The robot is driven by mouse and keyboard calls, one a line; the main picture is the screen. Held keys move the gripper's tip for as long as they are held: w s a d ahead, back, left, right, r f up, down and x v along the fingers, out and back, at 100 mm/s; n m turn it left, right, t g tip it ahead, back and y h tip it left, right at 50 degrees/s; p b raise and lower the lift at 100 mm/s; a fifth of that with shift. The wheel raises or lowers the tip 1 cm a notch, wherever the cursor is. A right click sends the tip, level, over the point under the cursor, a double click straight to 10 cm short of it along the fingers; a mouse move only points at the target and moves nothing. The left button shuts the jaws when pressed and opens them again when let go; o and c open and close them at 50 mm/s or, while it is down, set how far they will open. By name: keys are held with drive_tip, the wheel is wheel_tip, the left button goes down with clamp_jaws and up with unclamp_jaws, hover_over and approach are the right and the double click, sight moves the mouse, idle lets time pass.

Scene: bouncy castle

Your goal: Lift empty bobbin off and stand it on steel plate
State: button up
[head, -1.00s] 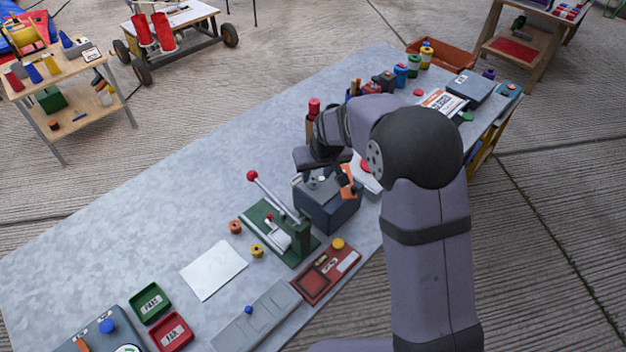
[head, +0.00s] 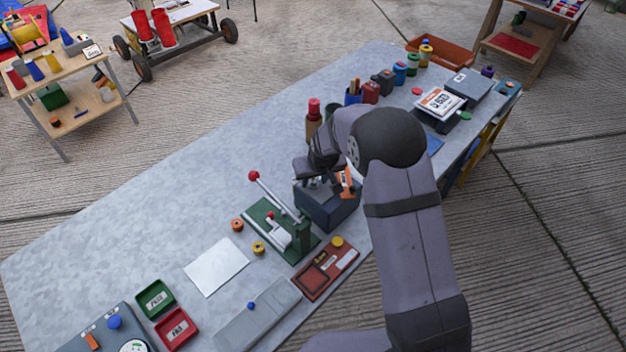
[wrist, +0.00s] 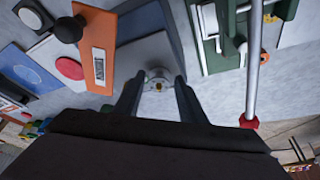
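A small pale metal bobbin (wrist: 159,79) with a yellowish centre sits on top of the dark blue-grey box (head: 330,211), seen in the wrist view. My gripper (wrist: 160,78) is open above the box. Its fingers stand on either side of the bobbin, with narrow gaps showing; I cannot tell whether they touch it. In the head view my gripper (head: 318,181) hangs over the box and hides the bobbin. A pale, flat steel plate (head: 216,266) lies bare on the bench, left of the green lever press.
The green press (head: 280,230) with a red-knobbed lever stands close beside the box. An orange bobbin (head: 237,224) and a yellow bobbin (head: 258,248) stand between press and plate. An orange labelled flap (wrist: 98,50) rises by the gripper. The bench's far-left side is clear.

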drive_tip(key=c, duration=0.8)
drive_tip(key=shift+r, duration=0.1)
drive_tip(key=shift+c, duration=0.2)
wheel_tip(320, 180, up, 10)
drive_tip(key=b, duration=0.3)
drive_tip(key=shift+r, duration=0.1)
wheel_tip(320, 180, up, 5)
drive_tip(key=p, duration=0.4)
hover_over(315, 183)
idle(0.4)
drive_tip(key=shift+b, duration=0.3)
